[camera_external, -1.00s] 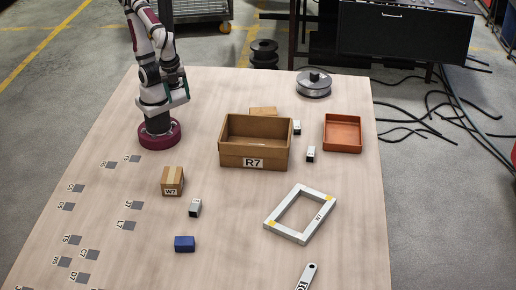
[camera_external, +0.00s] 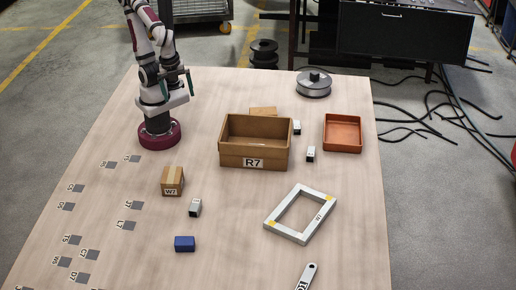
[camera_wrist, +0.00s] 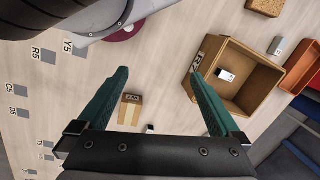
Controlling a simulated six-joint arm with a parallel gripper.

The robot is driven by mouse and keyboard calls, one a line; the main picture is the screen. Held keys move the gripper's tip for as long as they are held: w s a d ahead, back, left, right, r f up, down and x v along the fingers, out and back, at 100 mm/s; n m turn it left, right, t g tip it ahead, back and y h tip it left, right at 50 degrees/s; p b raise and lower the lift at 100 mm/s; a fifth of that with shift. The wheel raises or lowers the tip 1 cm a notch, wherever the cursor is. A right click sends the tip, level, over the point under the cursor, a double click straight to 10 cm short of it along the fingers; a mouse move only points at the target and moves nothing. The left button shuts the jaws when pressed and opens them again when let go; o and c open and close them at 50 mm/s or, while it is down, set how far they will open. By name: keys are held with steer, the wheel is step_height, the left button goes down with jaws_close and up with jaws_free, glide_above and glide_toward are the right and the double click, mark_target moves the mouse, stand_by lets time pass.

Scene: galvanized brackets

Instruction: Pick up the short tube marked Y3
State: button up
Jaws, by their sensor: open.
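Several small grey tubes with dark ends are in view, their marks too small to read, so I cannot tell which is Y3. In the external view, one tube (camera_external: 195,208) stands in front of the W7 box, another (camera_external: 311,153) is right of the R7 box, and another (camera_external: 297,127) is near that box's back right corner. The wrist view shows a pale tube-like piece (camera_wrist: 226,75) inside the R7 box and a grey tube (camera_wrist: 278,45) beyond it. My gripper (camera_external: 176,73) is open and empty, raised above my base; its green fingers (camera_wrist: 159,73) are spread in the wrist view.
The open cardboard R7 box (camera_external: 254,163) has high walls. The W7 box (camera_external: 172,181), a blue block (camera_external: 184,244), a white frame (camera_external: 276,232), an orange tray (camera_external: 343,148) and a spool (camera_external: 313,90) stand around it. The table's left side has flat grey marks and free room.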

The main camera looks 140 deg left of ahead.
mark_target(297, 128)
step_height(297, 128, up, 4)
steer(key=w+a+n+t+y, duration=0.2)
steer(key=w+a+n, duration=0.35)
steer(key=a, duration=0.35)
steer(key=w+a+n+t+y, duration=0.2)
steer(key=w+a+n, duration=0.2)
steer(key=w+a, duration=0.3)
steer(key=s+a+n+t+y, duration=0.25)
steer(key=a+n+t, duration=0.25)
steer(key=a, duration=1.5)
steer(key=f, duration=1.5)
steer(key=w+f, duration=0.1)
steer(key=f, duration=0.7)
steer(key=shift+d+f, duration=0.1)
steer(key=shift+d, duration=0.2)
steer(key=x, duration=0.7)
steer(key=shift+w+a+f, duration=0.2)
steer(key=shift+a+f, duration=0.05)
steer(key=shift+f, duration=0.05)
steer(key=c, duration=1.3)
